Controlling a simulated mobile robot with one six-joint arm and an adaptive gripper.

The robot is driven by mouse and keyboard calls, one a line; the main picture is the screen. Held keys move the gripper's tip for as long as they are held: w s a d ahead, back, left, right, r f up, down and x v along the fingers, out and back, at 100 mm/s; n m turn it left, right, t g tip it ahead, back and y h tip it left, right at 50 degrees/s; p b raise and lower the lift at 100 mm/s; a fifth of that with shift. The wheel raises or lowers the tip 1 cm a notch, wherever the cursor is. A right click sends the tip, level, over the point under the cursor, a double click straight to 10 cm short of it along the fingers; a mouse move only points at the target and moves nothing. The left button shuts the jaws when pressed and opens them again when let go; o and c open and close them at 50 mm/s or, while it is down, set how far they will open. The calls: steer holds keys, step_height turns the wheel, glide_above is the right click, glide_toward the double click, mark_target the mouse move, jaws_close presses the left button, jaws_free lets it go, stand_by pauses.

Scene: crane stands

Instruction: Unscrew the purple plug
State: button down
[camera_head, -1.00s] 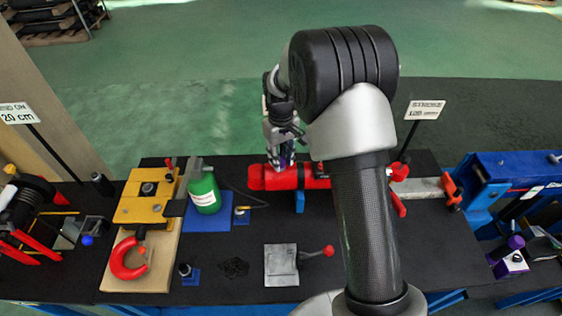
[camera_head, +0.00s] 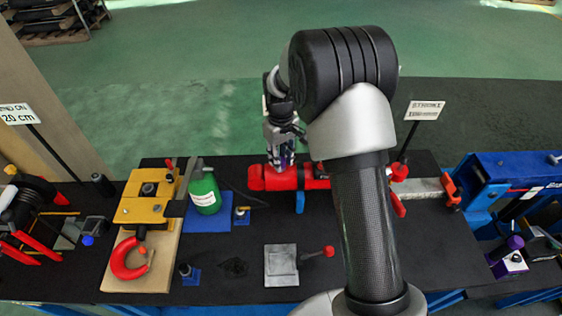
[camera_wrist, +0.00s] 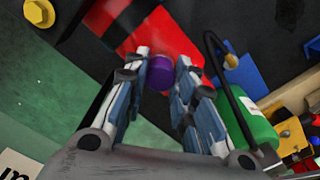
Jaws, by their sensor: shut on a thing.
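The purple plug (camera_wrist: 161,73) is a small rounded piece at the red cylinder (camera_wrist: 150,33) in the wrist view. My gripper (camera_wrist: 160,70) is shut on the plug, with one finger on each side of it. In the head view my gripper (camera_head: 281,158) points down at the top of the red cylinder (camera_head: 268,178), which lies across the table on a blue support (camera_head: 299,202). My arm hides part of the cylinder there. I cannot tell how deep the plug sits in the cylinder.
A green bottle (camera_head: 204,192) stands left of the cylinder, beside a yellow clamp block (camera_head: 150,190). A grey plate (camera_head: 280,266) lies in front. A blue machine (camera_head: 510,180) and another purple piece (camera_head: 514,242) are at the right. A sign (camera_head: 425,110) stands behind.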

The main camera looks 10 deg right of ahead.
steer(key=n, duration=0.4)
steer(key=shift+r, duration=0.1)
steer(key=shift+n+p, duration=0.3)
steer(key=shift+n, duration=1.2)
steer(key=n, duration=0.2)
steer(key=shift+w+n+p, duration=0.1)
steer(key=shift+n+p, duration=0.2)
steer(key=shift+r+n, duration=0.1)
steer(key=shift+n, duration=0.7)
steer(key=n, duration=0.3)
steer(key=shift+p, duration=0.3)
